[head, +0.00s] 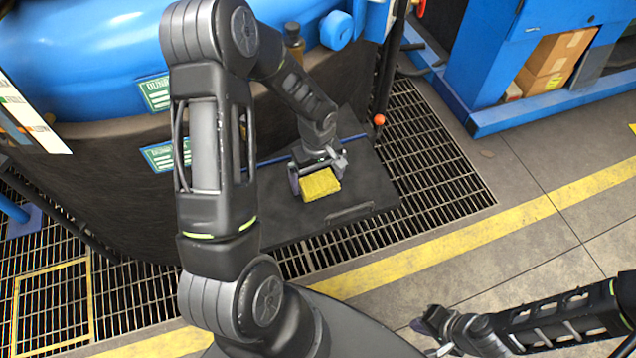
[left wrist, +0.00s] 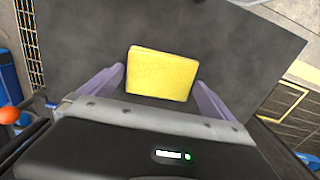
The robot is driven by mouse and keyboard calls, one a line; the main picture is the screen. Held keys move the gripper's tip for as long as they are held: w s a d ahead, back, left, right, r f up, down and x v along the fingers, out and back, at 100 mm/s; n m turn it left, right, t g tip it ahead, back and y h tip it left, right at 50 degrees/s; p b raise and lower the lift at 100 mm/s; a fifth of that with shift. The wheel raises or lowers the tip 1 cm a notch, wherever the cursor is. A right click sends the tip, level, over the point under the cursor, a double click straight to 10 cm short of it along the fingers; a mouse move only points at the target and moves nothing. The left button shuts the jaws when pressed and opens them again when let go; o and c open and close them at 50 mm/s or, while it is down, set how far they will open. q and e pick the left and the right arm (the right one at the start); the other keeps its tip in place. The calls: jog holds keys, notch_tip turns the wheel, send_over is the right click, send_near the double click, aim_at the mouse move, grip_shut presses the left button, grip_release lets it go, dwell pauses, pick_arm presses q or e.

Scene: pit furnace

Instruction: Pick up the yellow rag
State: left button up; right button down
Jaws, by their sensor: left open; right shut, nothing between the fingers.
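The yellow rag (head: 320,185) lies as a folded, flat block on a dark platform (head: 365,185). My left gripper (head: 318,178) is open right at the rag, reaching down from above. In the left wrist view the rag (left wrist: 162,74) sits between the two purple fingertips (left wrist: 160,85), with a gap visible on each side. Whether the fingers are level with the rag's height I cannot tell. My right gripper (head: 428,322) is shut and empty at the lower right of the head view, away from the rag, above the floor.
A large blue furnace body (head: 110,60) stands behind the platform on the left. Metal grating (head: 440,160) surrounds the platform. An orange knob (head: 379,120) tops a rod at the platform's back right. A blue shelf (head: 500,60) with cardboard boxes (head: 552,62) stands at the upper right.

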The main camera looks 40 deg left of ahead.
aim_at(317, 181)
dwell(0.6)
pick_arm(q)
jog(key=c, duration=1.1)
notch_tip(317, 181, up, 10)
dwell(0.6)
